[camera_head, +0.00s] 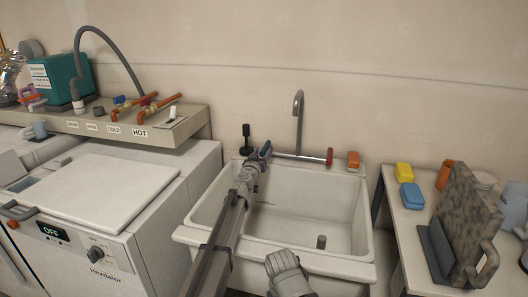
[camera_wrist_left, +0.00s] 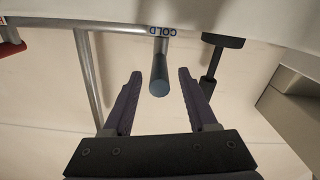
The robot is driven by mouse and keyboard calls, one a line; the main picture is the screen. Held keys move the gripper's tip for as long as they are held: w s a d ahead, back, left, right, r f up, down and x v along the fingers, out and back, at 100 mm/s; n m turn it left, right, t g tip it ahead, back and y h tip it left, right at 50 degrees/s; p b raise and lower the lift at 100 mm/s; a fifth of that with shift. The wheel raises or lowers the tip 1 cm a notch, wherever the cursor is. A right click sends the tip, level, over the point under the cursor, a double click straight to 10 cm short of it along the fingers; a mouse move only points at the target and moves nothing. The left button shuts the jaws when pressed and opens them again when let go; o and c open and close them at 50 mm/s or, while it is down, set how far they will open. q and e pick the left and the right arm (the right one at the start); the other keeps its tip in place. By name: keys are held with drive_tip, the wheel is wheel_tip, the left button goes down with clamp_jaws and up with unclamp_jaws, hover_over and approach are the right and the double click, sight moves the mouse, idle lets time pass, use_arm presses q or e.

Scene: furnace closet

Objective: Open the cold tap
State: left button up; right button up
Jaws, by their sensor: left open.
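The cold tap has a short lever with a dark blue end (camera_head: 266,149) at the left of the faucet bar behind the white sink (camera_head: 356,215). In the left wrist view the cold tap's lever (camera_wrist_left: 159,75) points toward the camera, beside the upside-down word COLD. My left gripper (camera_head: 252,160) reaches over the sink's left part to the lever. In the left wrist view its two fingers are open, one on each side of the lever, with a visible gap on both sides. The tips partly hide the lever in the head view. My right gripper is not clearly seen.
A red-ended hot lever (camera_head: 329,157) and a tall curved spout (camera_head: 298,105) are right of the cold lever. A black upright fitting (camera_head: 246,136) stands close to its left. A grey ribbed object (camera_head: 288,272) is at the sink's front. A washer (camera_head: 95,185) stands left.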

use_arm(q)
drive_tip(key=x, duration=0.2)
drive_tip(key=shift+w+d, duration=0.1)
drive_tip(key=shift+w, duration=0.25)
drive_tip(key=shift+s, duration=0.1)
clamp_jaws()
idle(1.0)
